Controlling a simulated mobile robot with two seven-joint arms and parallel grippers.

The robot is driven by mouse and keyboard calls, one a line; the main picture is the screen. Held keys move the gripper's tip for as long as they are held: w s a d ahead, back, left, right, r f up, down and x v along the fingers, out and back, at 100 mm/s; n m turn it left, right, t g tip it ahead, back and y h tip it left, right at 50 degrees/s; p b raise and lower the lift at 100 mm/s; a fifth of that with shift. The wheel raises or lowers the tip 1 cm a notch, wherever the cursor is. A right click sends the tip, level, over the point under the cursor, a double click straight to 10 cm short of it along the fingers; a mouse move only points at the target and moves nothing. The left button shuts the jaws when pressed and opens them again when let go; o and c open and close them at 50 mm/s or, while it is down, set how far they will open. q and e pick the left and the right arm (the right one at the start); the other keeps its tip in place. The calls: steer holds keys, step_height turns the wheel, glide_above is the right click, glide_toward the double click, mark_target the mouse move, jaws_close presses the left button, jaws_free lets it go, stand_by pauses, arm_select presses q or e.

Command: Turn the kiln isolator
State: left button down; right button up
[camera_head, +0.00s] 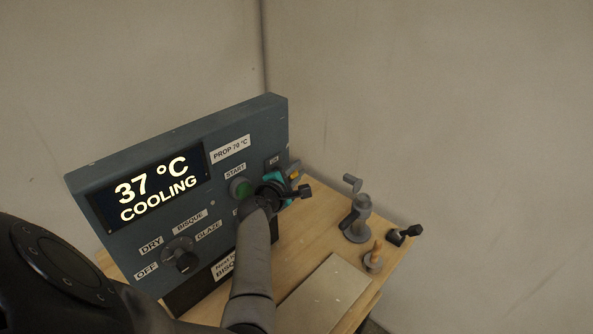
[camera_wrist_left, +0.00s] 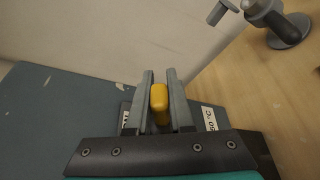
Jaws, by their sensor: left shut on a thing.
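The kiln isolator shows as a yellow handle (camera_head: 295,176) at the right end of the dark blue-grey kiln control panel (camera_head: 225,150). In the left wrist view the yellow handle (camera_wrist_left: 159,98) stands between the two grey fingers. My left gripper (camera_head: 292,170), with a teal body, is shut on it. The wrist and fingers hide most of the isolator's base and part of its lettering, so I cannot tell its exact setting. My right gripper is not in view.
The panel's lit display (camera_head: 150,190) reads 37 °C COOLING. A green start button (camera_head: 240,187) and a black selector knob (camera_head: 180,255) sit on its face. A grey upright tool (camera_head: 357,220) and small items stand right on the wooden table, beside a pale board (camera_head: 325,297).

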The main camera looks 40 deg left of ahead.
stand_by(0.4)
arm_select(q)
steer(key=shift+f+m+t+y+b, duration=0.2)
steer(key=shift+f+m+t+b, duration=0.55)
steer(key=shift+m+b, duration=1.75)
steer(key=shift+f+m+t+y+b, duration=0.2)
steer(key=shift+f+m+t+b, duration=0.8)
steer(key=shift+b, duration=2.7)
steer(key=shift+f+m+t+y+b, duration=0.2)
steer(key=shift+f+m+t+b, duration=0.2)
steer(key=shift+m+b, duration=2.25)
steer(key=shift+r+n+b, duration=0.1)
steer(key=shift+n+b, duration=0.35)
steer(key=c, duration=0.8)
jaws_free()
steer(key=v, duration=1.2)
steer(key=shift+p, duration=0.3)
